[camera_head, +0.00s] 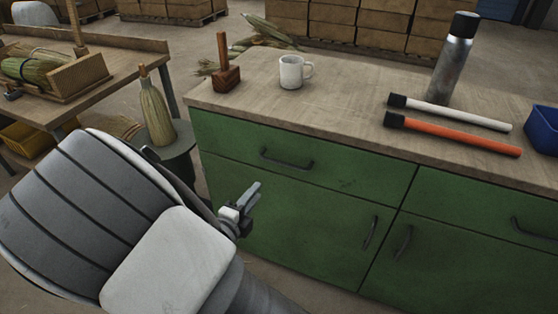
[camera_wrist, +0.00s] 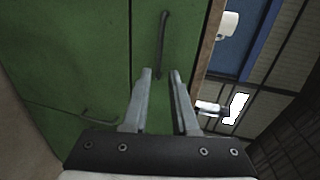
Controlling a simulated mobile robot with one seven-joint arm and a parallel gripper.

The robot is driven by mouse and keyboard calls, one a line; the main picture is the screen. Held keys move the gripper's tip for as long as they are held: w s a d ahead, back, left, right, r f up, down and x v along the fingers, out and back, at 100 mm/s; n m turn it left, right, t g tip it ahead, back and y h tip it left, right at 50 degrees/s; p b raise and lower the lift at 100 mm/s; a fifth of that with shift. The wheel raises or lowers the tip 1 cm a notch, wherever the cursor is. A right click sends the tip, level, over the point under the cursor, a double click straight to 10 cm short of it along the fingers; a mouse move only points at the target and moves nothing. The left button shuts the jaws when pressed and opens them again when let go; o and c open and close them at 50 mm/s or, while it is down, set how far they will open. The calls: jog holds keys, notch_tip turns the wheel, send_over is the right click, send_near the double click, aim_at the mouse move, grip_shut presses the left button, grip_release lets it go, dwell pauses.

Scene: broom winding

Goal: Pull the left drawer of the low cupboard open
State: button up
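The low green cupboard (camera_head: 285,215) stands under a wooden worktop. Its left drawer (camera_head: 345,170) is shut, its front flush with the door below. The drawer's dark bar handle (camera_head: 287,162) also shows upright in the wrist view (camera_wrist: 163,42). My gripper (camera_head: 255,192) is in front of the cupboard, left of and below the handle in the head view. In the wrist view the fingers (camera_wrist: 161,72) are apart with nothing gripped. The handle's near end appears in the gap between the fingertips there. I cannot tell how far off it is, and no contact shows.
On the worktop (camera_head: 345,100) are a wooden mallet (camera_head: 226,75), a white mug (camera_head: 293,72), a metal flask (camera_head: 453,60), white and orange bars, and a blue bin (camera_head: 545,125). A broom head (camera_head: 156,115) stands on a round stool left of the cupboard.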

aim_at(281, 163)
jog(key=shift+b+x, duration=2.6)
jog(key=shift+x, duration=5.9)
jog(key=shift+r, duration=0.1)
grip_shut()
